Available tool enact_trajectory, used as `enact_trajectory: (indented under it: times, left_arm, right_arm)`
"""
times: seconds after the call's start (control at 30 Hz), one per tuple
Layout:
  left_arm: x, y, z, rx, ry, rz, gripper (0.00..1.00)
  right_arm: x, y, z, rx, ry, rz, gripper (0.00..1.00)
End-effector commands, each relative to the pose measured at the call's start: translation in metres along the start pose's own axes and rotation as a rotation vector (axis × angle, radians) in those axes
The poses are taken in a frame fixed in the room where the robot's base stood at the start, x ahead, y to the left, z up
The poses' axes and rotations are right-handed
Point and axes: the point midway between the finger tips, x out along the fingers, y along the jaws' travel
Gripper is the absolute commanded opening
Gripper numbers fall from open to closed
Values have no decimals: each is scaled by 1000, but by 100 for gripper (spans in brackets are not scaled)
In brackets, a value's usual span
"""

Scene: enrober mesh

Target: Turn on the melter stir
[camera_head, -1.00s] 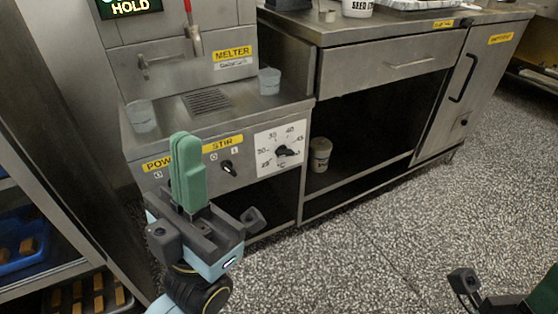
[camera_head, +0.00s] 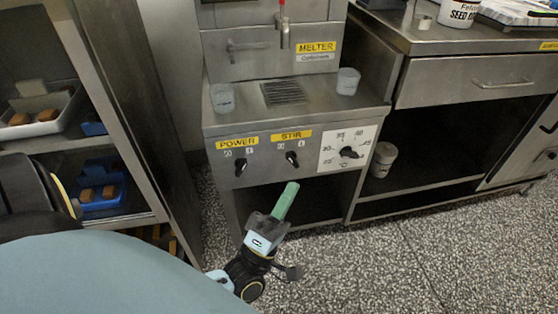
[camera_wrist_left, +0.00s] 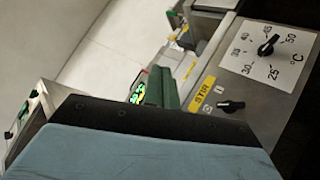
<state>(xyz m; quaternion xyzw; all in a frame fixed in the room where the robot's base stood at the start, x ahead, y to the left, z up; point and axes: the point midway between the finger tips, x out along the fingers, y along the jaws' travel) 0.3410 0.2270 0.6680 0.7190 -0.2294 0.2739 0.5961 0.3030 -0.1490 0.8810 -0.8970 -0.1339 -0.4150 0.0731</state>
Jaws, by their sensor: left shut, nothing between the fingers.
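The melter (camera_head: 300,118) is a steel machine with a front panel in the head view. Its black stir knob (camera_head: 292,158) sits under the yellow STIR label, between the power knob (camera_head: 240,167) and the white temperature dial (camera_head: 347,150). The stir knob (camera_wrist_left: 231,106) also shows in the left wrist view, beside its label. My left gripper (camera_head: 287,198) has green fingers, shut and empty, in front of the panel and below the stir knob, apart from it in the picture. In the left wrist view the fingers (camera_wrist_left: 162,88) point towards the machine. My right gripper is not in view.
Two translucent cups stand on the melter's ledge, one at the left (camera_head: 222,97) and one at the right (camera_head: 348,81). A shelf rack (camera_head: 135,190) with trays stands at the left. A steel counter (camera_head: 480,90) stands at the right. The speckled floor in front is clear.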

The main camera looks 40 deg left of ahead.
Motion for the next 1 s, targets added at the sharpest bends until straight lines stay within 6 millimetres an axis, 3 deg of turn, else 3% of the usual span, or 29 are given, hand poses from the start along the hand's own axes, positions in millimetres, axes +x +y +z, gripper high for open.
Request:
enact_trajectory:
  times: [0.03,0.1,0.2,0.4,0.77,1.0]
  left_arm:
    - [-16,-24,-14,-95,1,-84,0]
    - [-40,-52,-34,-222,32,-180,0]
    - [-68,-80,-61,-354,87,-276,0]
    - [-97,-103,-91,-476,165,-353,0]
    - [-99,-105,-93,-489,172,-358,0]
    - [-77,-114,-94,-489,171,-353,0]
  right_arm:
    - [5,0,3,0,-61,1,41]
    - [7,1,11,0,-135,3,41]
    - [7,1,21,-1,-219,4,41]
    - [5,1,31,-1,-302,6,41]
    - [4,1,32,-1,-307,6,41]
    - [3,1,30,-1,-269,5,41]
